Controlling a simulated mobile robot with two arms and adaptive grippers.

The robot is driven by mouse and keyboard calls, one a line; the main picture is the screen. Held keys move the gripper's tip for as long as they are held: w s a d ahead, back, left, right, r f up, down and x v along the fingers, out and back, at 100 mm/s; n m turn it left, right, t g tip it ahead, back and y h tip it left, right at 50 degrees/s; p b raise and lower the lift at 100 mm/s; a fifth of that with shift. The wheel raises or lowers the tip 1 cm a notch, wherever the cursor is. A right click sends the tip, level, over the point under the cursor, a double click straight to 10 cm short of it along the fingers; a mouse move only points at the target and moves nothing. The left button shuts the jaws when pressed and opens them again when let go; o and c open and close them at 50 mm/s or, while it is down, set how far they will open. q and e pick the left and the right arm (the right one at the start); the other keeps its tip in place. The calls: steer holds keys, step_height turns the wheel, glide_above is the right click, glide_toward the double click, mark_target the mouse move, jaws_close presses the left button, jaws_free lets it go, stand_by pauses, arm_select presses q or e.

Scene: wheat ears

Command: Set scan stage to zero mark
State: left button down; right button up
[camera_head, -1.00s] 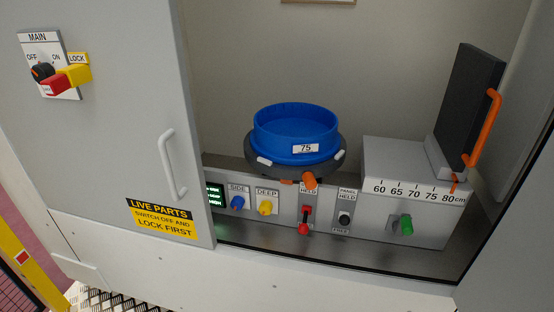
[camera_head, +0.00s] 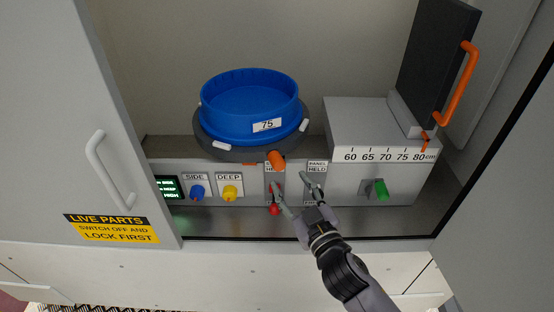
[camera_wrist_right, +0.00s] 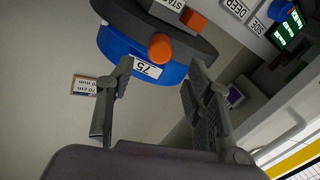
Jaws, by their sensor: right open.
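The scan stage is a dark grey round turntable (camera_head: 207,139) carrying a blue tub (camera_head: 225,112) labelled 75. An orange knob (camera_head: 276,159) sticks out of its front rim, and it also shows in the wrist view (camera_wrist_right: 160,47). In the wrist view an orange mark (camera_wrist_right: 194,19) sits on the bench edge beside the turntable, apart from the knob. My right gripper (camera_head: 294,184) is open and empty in front of the console, just below and right of the knob. Its two fingers (camera_wrist_right: 157,76) are spread in the wrist view, with the knob beyond them. My left gripper is out of view.
The console holds a blue knob (camera_head: 197,193), a yellow knob (camera_head: 230,192), a red lever (camera_head: 274,209) partly behind my fingers, and a green lever (camera_head: 380,189). A dark panel with an orange handle (camera_head: 457,84) stands right. A cabinet door (camera_head: 60,130) borders the left.

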mark_target(280, 167)
steer(key=x, duration=0.9)
steer(key=shift+p, duration=0.3)
steer(key=shift+c, duration=0.2)
jaws_close()
